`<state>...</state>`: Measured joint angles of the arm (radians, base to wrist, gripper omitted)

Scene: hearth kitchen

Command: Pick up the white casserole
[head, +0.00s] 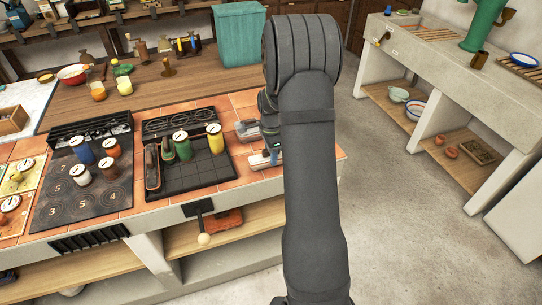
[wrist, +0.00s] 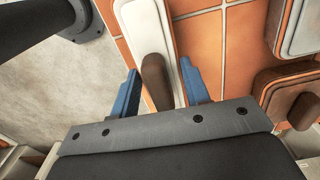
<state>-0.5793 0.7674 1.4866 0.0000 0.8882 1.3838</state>
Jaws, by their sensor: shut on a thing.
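The white casserole (wrist: 144,27) shows in the wrist view as a pale, long block with a brown wooden handle (wrist: 156,80) on top. My gripper (wrist: 158,66) has its two blue fingers on either side of that handle and is shut on it. The casserole's near end is hidden by my gripper's body. In the head view my dark arm hides most of the gripper. A pale piece (head: 262,160) at the counter's right end, beside the arm, seems to be the casserole, but I cannot tell for sure.
Another pale-topped piece (wrist: 302,24) and a brown one (wrist: 287,92) lie close on the right in the wrist view. A black tray (head: 160,187) with several vessels stands left on the tiled counter. Open floor (head: 400,210) lies right of the counter.

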